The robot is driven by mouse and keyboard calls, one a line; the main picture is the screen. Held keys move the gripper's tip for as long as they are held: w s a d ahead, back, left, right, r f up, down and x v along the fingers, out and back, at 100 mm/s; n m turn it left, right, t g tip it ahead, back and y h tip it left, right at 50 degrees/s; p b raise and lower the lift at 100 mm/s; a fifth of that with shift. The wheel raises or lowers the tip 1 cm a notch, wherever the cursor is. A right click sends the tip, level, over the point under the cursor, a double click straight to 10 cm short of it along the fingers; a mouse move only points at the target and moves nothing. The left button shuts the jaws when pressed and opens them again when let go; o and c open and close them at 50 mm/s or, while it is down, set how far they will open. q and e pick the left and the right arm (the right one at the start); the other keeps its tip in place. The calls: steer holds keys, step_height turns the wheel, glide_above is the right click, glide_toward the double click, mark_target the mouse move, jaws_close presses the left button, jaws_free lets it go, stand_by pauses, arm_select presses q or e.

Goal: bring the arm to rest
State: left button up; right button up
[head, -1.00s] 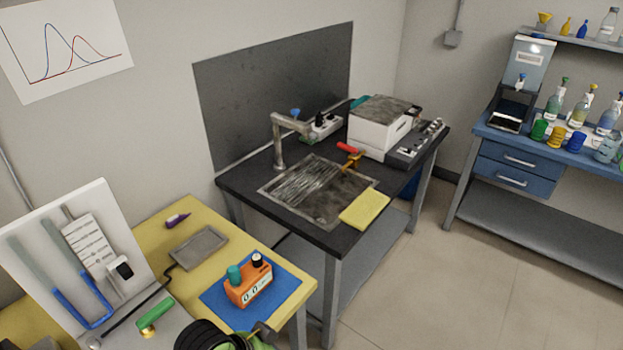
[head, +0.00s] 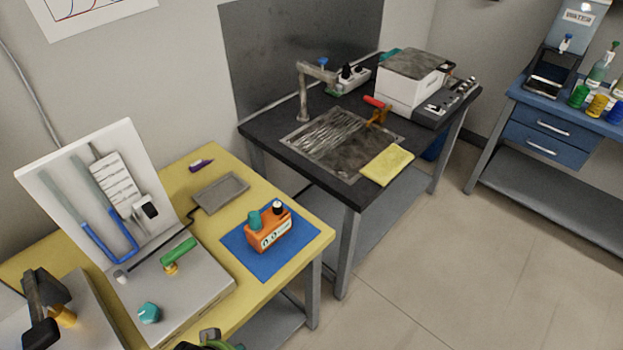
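Neither of my grippers can be made out in the head view. A dark piece with some green (head: 212,341) is cut off by the bottom edge, and I cannot tell what it is. The particle classifier setup stands on the yellow table (head: 205,178). It has a white upright panel (head: 75,165) with blue U-shaped tubing (head: 103,245), and a grey base (head: 190,290) with a green handle (head: 179,250) and a teal knob (head: 149,313). An orange meter box (head: 270,234) sits on a blue mat (head: 240,250).
A grey tray (head: 220,194) and a purple item (head: 202,165) lie behind the mat. A black device (head: 42,305) stands at the lower left. A black bench (head: 265,125) holds a white box (head: 408,88) and yellow cloth (head: 387,165). Open floor (head: 440,270) lies right.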

arm_select(q)
steer(key=s+a+f+g+b, duration=0.1)
steer(key=s+f, duration=0.4)
steer(key=f, duration=0.8)
steer(key=s+f+g+b, duration=0.1)
steer(key=s+f, duration=0.4)
steer(key=f, duration=0.8)
steer(key=s+a+f+b, duration=0.1)
steer(key=s+a+f, duration=0.1)
steer(key=s+f, duration=0.3)
steer(key=s, duration=0.4)
steer(key=shift+f, duration=0.35)
steer(key=shift+f, duration=0.1)
